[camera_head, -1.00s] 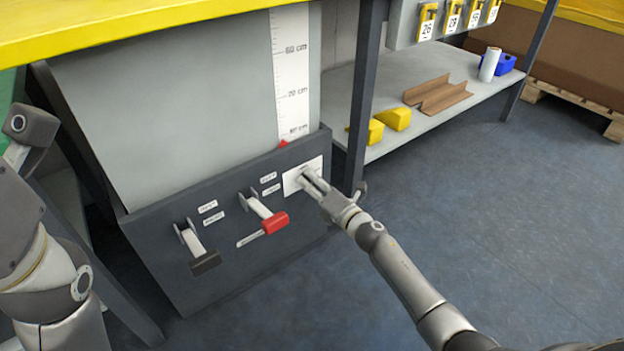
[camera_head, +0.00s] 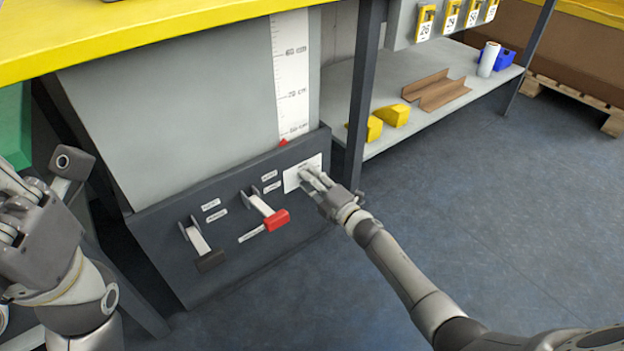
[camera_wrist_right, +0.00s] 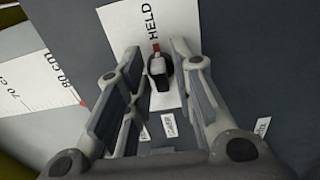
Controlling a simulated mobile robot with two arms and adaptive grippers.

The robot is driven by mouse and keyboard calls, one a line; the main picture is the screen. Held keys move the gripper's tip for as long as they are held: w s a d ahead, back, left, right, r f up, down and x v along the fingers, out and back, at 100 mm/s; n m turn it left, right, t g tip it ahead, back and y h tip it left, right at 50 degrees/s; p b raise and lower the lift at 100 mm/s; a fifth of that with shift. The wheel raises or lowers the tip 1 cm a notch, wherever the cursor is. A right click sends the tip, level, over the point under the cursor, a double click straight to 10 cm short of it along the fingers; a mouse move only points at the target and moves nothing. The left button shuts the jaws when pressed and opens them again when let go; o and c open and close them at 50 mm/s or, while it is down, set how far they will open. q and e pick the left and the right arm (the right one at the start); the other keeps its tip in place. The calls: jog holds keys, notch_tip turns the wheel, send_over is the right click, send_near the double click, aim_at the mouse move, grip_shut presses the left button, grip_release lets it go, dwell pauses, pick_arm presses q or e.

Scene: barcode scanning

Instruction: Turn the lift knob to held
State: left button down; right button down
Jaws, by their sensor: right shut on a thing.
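The lift knob (camera_wrist_right: 160,68) is a small dark knob with a pale top on a white plate (camera_wrist_right: 128,24), which also shows in the head view (camera_head: 291,179). A red mark (camera_wrist_right: 156,46) at the knob's upper edge points toward the printed word HELD (camera_wrist_right: 153,22). My right gripper (camera_head: 309,177) is at the plate, its fingers on both sides of the knob and shut on it. In the head view the fingers hide the knob. My left gripper (camera_head: 20,215) is at the left edge, partly cut off, away from the panel.
A red-handled lever (camera_head: 276,219) and a black-handled lever (camera_head: 210,261) sit on the dark panel (camera_head: 165,280) left of the knob. A scale strip (camera_head: 290,70) is above.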

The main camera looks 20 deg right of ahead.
dwell(0.3)
jog(key=c, duration=1.5)
grip_release()
jog(key=shift+s, duration=0.15)
jog(key=v, duration=1.1)
jog(key=shift+s+d, duration=0.15)
jog(key=shift+s, duration=0.2)
